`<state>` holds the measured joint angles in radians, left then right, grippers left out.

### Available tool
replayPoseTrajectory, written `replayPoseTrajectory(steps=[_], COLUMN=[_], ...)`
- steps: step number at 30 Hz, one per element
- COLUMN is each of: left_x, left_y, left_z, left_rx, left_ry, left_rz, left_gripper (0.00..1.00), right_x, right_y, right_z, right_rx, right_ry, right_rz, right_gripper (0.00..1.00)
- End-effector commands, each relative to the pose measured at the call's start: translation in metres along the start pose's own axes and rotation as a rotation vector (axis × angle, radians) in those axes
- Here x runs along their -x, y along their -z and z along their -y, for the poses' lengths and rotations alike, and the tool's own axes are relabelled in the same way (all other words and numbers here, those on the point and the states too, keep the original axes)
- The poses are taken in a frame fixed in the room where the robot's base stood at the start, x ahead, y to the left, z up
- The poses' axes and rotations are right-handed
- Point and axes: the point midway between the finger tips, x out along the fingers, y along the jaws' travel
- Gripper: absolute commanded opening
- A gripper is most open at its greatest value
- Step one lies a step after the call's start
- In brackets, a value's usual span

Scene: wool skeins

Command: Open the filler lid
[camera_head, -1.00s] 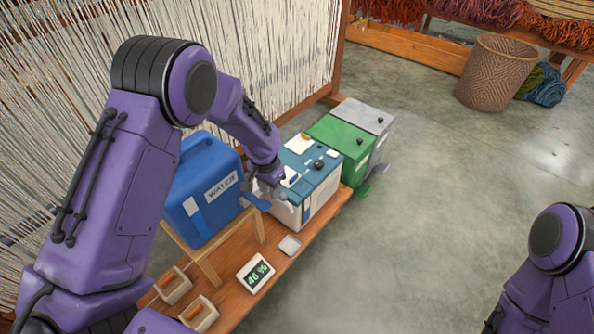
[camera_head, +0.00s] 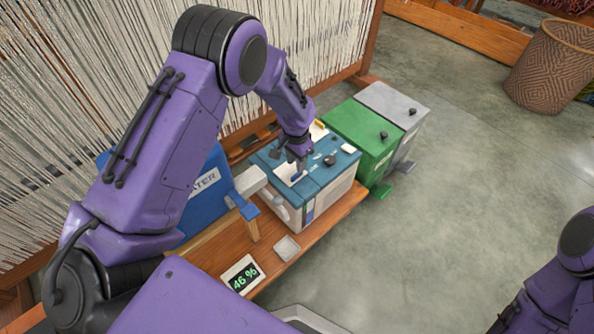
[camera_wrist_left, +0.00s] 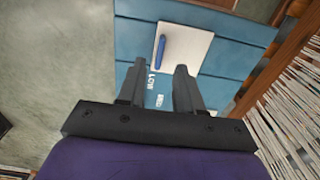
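The filler lid is a white plate (camera_head: 284,172) with a blue bar handle, set in the teal top of a white-bodied machine (camera_head: 326,203). In the left wrist view the lid (camera_wrist_left: 194,51) and its blue handle (camera_wrist_left: 162,50) lie just beyond my fingertips, and the lid looks closed. My left gripper (camera_head: 296,164) is over the machine's top, close to the lid, and partly hides it. In the left wrist view its two fingers (camera_wrist_left: 160,68) are apart with nothing between them. I cannot tell whether they touch the top. My right gripper is out of view.
A blue water container (camera_head: 205,205) on a wooden stand is left of the machine, partly behind my arm. A green bin (camera_head: 365,135) and a grey bin (camera_head: 398,103) stand to the right. A display reading 46 % (camera_head: 243,275) sits in front on the bench.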

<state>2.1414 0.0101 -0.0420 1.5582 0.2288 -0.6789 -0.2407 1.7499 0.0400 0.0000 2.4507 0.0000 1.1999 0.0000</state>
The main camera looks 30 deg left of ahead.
Motion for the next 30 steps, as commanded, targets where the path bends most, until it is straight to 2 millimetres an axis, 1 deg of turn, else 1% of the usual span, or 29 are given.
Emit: replayPoseTrajectory(steps=[1,3,7,12,18,20,21,22,30], left_x=[-0.015,-0.03,-0.049,-0.057,-0.057,-0.057,-0.057,-0.057,-0.057], left_y=[-0.001,-0.001,-0.001,-0.001,-0.002,-0.002,-0.002,-0.002,-0.002], left_z=[0.0,0.0,0.001,0.002,0.002,0.002,0.002,0.002,0.002], left_rx=[0.0,0.001,0.003,0.003,0.004,0.004,0.004,0.004,0.004], left_ry=[0.0,0.0,0.0,0.001,0.001,0.001,0.001,0.001,0.001], left_rz=[0.003,0.002,0.001,-0.001,-0.001,-0.001,-0.001,-0.001,-0.001], left_gripper=[0.35,0.35,0.35,0.35,0.35,0.16,0.03,0.0,0.0], right_x=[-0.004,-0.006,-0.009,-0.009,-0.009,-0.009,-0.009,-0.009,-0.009], right_y=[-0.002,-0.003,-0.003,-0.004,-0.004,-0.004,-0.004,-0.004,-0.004], right_z=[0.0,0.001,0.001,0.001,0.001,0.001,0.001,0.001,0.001], right_rx=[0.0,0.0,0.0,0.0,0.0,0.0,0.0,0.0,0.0], right_ry=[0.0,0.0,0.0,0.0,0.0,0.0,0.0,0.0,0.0], right_rz=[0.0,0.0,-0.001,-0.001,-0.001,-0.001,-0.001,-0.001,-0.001], right_gripper=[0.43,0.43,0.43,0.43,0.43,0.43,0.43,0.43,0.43])
